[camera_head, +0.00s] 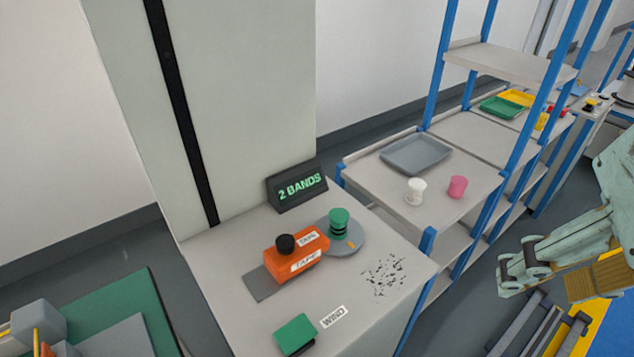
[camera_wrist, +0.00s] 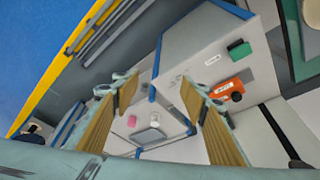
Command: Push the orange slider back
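The orange slider (camera_head: 297,260) is a block labelled TAPE with a black knob (camera_head: 285,244) on top. It sits on a dark grey strip (camera_head: 262,284) on the light worktop, beside a green spool (camera_head: 339,222) with black bands on a round grey disc (camera_head: 348,245). The slider also shows at the right of the wrist view (camera_wrist: 232,86). My gripper (camera_head: 552,268) is at the right of the head view, well away from the slider and beyond the worktop edge. In the wrist view its two fingers (camera_wrist: 160,92) stand wide apart with nothing between them.
A green button (camera_head: 295,334) with a WIND label is at the worktop front. A "2 BANDS" sign (camera_head: 297,187) stands behind the slider, near a tall grey column (camera_head: 215,100). A blue-framed shelf (camera_head: 470,150) holds a grey tray (camera_head: 415,153), a white cup (camera_head: 415,191) and a pink cup (camera_head: 457,187).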

